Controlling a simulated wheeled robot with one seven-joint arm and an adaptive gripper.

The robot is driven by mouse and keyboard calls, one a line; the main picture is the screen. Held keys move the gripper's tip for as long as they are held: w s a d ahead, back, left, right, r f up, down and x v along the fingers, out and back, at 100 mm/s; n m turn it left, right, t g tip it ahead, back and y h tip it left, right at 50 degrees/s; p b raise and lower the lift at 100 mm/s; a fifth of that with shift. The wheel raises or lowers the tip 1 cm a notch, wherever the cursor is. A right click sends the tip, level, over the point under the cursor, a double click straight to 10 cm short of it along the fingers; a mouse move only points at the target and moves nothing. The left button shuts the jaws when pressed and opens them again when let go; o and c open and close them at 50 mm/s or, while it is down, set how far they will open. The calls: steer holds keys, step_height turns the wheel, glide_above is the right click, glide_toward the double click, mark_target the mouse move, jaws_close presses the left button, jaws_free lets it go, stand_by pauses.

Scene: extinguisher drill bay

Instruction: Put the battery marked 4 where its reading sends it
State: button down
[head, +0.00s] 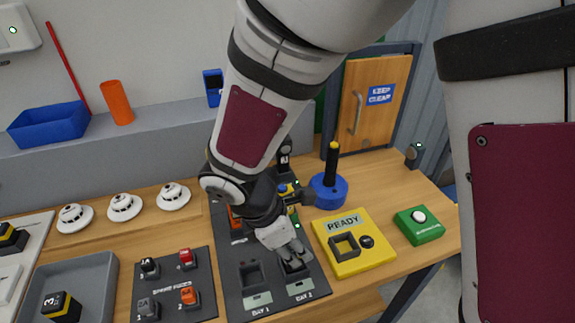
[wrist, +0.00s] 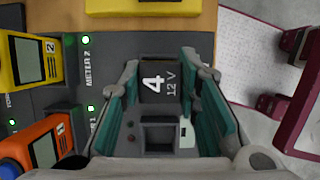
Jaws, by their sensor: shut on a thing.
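The battery marked 4 (wrist: 156,84), dark with white "4" and "12 V", is between the fingers of my gripper (wrist: 170,92) in the wrist view. My gripper (head: 291,256) is shut on it and points down at bay 2 (head: 300,287) in the head view. I cannot tell whether the battery is fully seated there. Bay 1 (head: 251,277) is beside it to the left, with an empty square socket. An orange meter (wrist: 45,142) and a yellow meter marked 2 (wrist: 30,62) stand at the left of the wrist view. Their readings are not visible.
A yellow READY box (head: 370,262) and a green button box (head: 416,226) stand to the right. A blue round base with a black post (head: 329,190) is behind.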

steer(key=shift+f+b, duration=0.6)
steer(key=shift+f, duration=0.45)
stand_by(0.4)
steer(key=c, duration=1.1)
jaws_free()
steer(key=shift+o, duration=1.4)
steer(key=shift+r, duration=0.1)
steer(key=shift+r+p, duration=2.65)
steer(key=shift+r, duration=0.8)
